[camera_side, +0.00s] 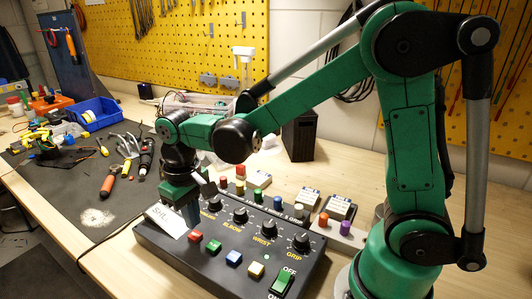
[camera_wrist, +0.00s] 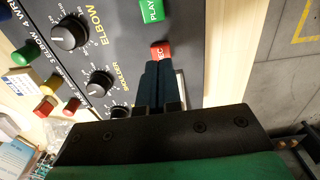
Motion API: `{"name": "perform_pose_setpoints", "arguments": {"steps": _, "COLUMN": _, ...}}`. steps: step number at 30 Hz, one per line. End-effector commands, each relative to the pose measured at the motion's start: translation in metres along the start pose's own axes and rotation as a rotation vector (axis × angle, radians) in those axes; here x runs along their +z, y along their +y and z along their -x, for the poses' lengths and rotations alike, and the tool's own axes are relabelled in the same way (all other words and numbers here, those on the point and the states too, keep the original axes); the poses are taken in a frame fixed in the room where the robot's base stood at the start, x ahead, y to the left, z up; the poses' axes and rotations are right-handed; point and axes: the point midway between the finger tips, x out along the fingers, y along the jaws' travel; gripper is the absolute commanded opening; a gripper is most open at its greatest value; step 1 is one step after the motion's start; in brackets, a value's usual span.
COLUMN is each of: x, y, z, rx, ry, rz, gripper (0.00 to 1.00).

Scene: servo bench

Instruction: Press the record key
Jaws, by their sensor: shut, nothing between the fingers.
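The record key is a red key marked REC (camera_wrist: 160,50) in the wrist view, beside the green PLAY key (camera_wrist: 151,10). In the side view the red key (camera_side: 195,236) is at the left end of the front key row on the black control box (camera_side: 165,249). My gripper (camera_wrist: 160,66) is shut and empty. Its two dark fingertips overlap the near edge of the red key in the wrist view and partly cover it. In the side view my gripper (camera_side: 190,216) points down just behind the red key. I cannot tell whether the tips touch it.
Several black knobs (camera_side: 240,215) stand behind. A white card (camera_side: 167,222) is beside my fingers. Tools lie on the dark mat (camera_side: 60,195) at left.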

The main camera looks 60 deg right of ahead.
Motion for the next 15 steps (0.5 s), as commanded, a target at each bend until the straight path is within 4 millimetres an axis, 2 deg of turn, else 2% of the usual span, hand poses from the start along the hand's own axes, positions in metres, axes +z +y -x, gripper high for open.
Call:
{"name": "perform_pose_setpoints", "arguments": {"steps": 6, "x": 0.0, "y": 0.0, "z": -0.019, "rx": 0.0, "ry": 0.002, "rz": 0.0, "gripper": 0.0}}
{"name": "perform_pose_setpoints", "arguments": {"steps": 15, "x": 0.0, "y": 0.0, "z": -0.021, "rx": 0.0, "ry": 0.002, "rz": 0.0, "gripper": 0.0}}
